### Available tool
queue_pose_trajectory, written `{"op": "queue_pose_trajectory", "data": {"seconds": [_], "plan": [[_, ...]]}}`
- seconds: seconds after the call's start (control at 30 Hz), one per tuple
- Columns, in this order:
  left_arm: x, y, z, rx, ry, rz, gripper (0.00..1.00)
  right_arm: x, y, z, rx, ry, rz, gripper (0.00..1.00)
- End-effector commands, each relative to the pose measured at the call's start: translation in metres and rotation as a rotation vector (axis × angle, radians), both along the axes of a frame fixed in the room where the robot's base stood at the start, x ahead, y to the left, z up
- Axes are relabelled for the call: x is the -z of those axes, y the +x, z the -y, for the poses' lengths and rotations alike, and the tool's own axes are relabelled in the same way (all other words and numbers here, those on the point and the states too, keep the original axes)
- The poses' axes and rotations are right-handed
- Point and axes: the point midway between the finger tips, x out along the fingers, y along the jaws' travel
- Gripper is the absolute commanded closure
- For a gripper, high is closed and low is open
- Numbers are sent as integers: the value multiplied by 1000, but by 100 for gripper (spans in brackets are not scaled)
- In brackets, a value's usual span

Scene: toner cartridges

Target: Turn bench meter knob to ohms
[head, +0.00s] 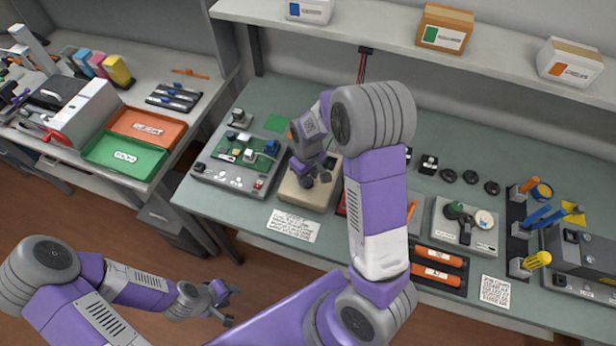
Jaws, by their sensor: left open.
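A beige box-shaped unit (298,193), possibly the bench meter, sits on the green bench top. My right gripper (317,181) is directly over it, pointing down, and hides much of its top. No knob or knob setting can be made out there. Whether the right fingers touch the unit, or are open or shut, cannot be told. My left gripper (224,304) is open and empty, low in front of the bench, above the brown floor and away from the unit.
A grey board with small parts (236,165) is left of the unit. A paper note (293,227) lies in front. My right arm covers the bench right of it. Beyond are a fixture with round parts (466,226), orange-handled items (438,265) and a tool rack (518,235).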

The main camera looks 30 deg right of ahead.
Motion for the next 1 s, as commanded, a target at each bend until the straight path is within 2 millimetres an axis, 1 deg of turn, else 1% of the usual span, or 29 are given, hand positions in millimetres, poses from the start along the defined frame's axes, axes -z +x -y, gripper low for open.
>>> {"op": "queue_pose_trajectory", "data": {"seconds": [0.1, 0.33, 0.37, 0.5, 0.57, 0.6, 1.0], "plan": [[1, 0, 0, 0, 0, 0, 57, 6, 0, 0, 0, 0, -1, 64], [1, 0, 0, 0, 0, 0, 57, 6, 0, 0, 0, 0, 0, 64], [1, 0, 0, 0, 0, 0, 57, 6, 0, 0, 0, 0, 0, 67], [1, 0, 0, 0, 0, 0, 57, 6, 0, 0, 0, 0, 0, 88], [1, 0, 0, 0, 0, 0, 57, 6, 0, 0, 0, 0, 0, 98], [1, 0, 0, 0, 0, 0, 57, 6, 0, 0, 0, 0, 0, 100], [0, 0, 0, 0, 0, 0, 57, 5, 0, 0, 35, 0, 0, 100]]}}
